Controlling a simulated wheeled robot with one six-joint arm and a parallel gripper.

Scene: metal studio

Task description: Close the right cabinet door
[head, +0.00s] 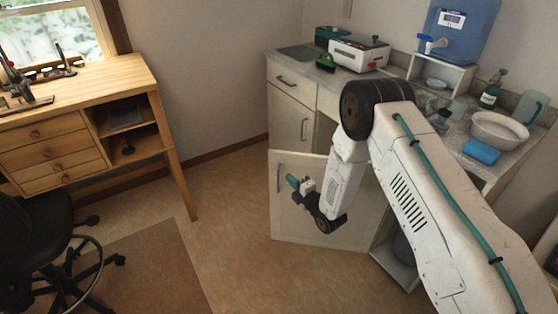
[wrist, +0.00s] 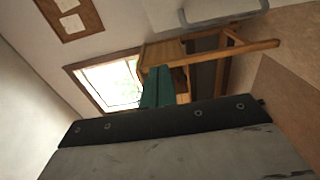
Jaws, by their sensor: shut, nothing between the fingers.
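The right cabinet door (head: 345,228) is a pale panel that stands wide open, swung out from the cabinet (head: 291,117) under the counter. Its handle (head: 278,178) is a thin upright bar near the free edge, at the left. My arm hides part of the door and the cabinet opening.
A dark round pot (head: 403,248) sits inside the open cabinet. The counter holds a white device (head: 359,53), a blue water container (head: 459,30) and a white bowl (head: 498,130). A wooden desk (head: 83,118) and a black chair (head: 38,232) stand at left. The floor between is clear.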

